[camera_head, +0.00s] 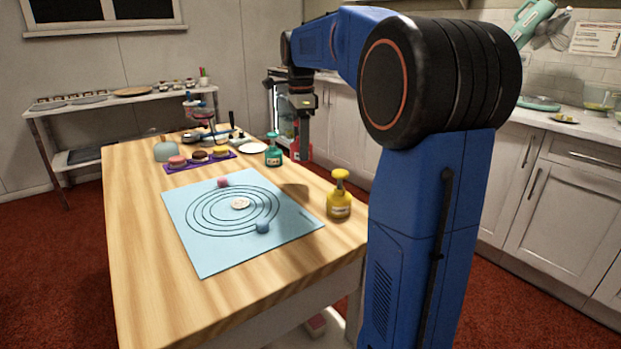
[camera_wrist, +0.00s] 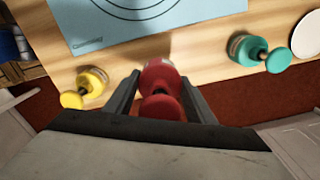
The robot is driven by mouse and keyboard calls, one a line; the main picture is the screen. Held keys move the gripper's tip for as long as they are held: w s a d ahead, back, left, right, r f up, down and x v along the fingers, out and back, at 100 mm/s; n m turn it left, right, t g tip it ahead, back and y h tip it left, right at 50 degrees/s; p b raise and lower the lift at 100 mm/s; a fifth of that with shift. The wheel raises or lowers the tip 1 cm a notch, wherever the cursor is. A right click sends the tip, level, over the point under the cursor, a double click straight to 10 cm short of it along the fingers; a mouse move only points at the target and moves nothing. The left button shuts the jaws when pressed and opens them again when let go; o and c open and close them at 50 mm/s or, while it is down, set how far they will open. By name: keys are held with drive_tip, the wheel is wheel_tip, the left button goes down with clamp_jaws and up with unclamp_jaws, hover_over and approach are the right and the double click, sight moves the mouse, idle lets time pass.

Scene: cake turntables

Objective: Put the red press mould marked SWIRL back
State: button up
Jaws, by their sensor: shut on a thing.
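The red press mould (camera_wrist: 160,82) is between the two fingers of my gripper (camera_wrist: 160,98) in the wrist view. My gripper is shut on it. Its SWIRL marking cannot be read from here. In the head view my gripper (camera_head: 300,150) hangs over the right edge of the wooden table, and a bit of the red mould shows at its lower end. The mould appears held above the table and apart from it. A yellow press mould (camera_head: 339,198) and a teal press mould (camera_head: 273,152) stand upright along the table's right side, with a gap between them.
A purple tray (camera_head: 180,167) with small cakes and a white plate (camera_head: 254,148) lie further back.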

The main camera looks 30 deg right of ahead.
drive_tip(key=shift+f, duration=4.25)
drive_tip(key=shift+f, duration=0.1)
drive_tip(key=o, duration=1.3)
drive_tip(key=shift+c, duration=0.2)
wheel_tip(320, 180, up, 12)
drive_tip(key=shift+r, duration=0.1)
